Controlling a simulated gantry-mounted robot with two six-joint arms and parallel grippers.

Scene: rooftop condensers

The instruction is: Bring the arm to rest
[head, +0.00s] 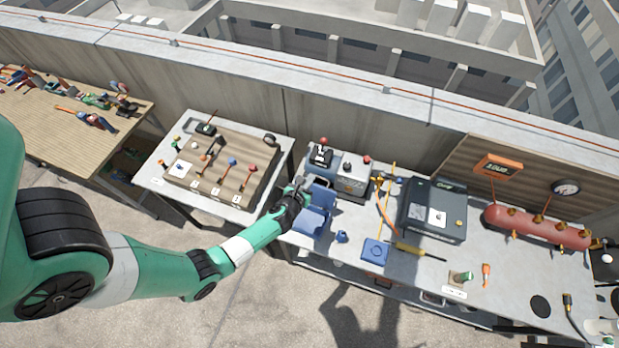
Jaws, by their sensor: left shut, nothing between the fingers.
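My left arm, green with black and white joints, reaches in from the left. Its gripper (297,187) is over the left end of the long grey bench (500,270), next to a blue open holder (314,222). The gripper is small in the picture; it is shut with nothing in it. Whether it touches the blue holder cannot be told. My right gripper is not in view.
A small table (155,180) with a wooden board (222,170) stands left of the gripper. The bench carries a grey machine (433,208), a red tank (535,228) and a blue box (375,251). A wooden table (60,145) is far left. A parapet wall runs behind.

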